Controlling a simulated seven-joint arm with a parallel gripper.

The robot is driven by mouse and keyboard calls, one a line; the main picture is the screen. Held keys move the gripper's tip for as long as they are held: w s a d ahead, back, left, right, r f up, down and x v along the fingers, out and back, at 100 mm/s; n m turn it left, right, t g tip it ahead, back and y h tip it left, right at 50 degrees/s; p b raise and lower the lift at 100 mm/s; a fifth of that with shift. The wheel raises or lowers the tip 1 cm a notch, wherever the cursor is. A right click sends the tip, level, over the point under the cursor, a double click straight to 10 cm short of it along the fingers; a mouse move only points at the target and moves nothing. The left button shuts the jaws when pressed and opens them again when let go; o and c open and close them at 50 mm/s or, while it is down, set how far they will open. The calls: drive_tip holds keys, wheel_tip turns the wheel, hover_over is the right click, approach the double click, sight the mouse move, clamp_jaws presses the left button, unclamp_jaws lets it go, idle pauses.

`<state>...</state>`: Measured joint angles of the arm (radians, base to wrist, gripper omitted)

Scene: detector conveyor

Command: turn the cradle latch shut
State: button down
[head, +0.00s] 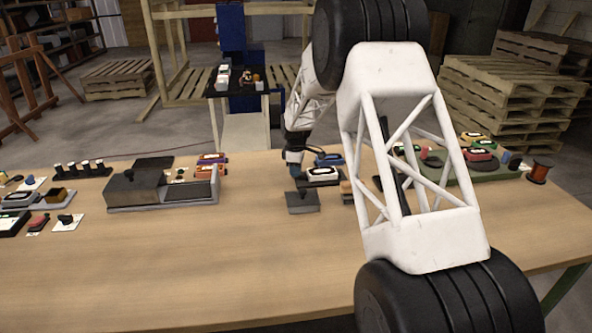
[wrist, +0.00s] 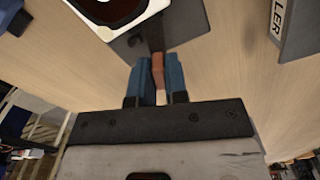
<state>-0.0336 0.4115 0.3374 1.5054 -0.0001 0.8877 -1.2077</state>
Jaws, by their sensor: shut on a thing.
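My gripper (wrist: 157,72) has its two blue fingers closed on a reddish-brown latch handle (wrist: 158,70), which shows as a narrow strip between them. A dark cradle plate (wrist: 143,42) lies just beyond the fingertips, with a white detector with a black-rimmed window (wrist: 118,10) on it. In the head view my gripper (head: 294,171) is low at the left end of the cradle (head: 322,183), which bears the white detector (head: 323,173). The latch is hidden there by my gripper, and its exact angle cannot be told.
A lidded grey box (head: 140,187) is to the left, and a green tray (head: 452,172) with several devices is to the right behind my arm. The front of the wooden table (head: 200,270) is clear.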

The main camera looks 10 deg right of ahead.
drive_tip(key=shift+s+n, duration=0.15)
drive_tip(key=shift+n, duration=0.8)
drive_tip(key=shift+s+n, duration=0.1)
drive_tip(key=shift+n, duration=0.85)
drive_tip(key=c, duration=1.4)
unclamp_jaws()
drive_tip(key=shift+r, duration=0.2)
drive_tip(key=shift+r, duration=3.75)
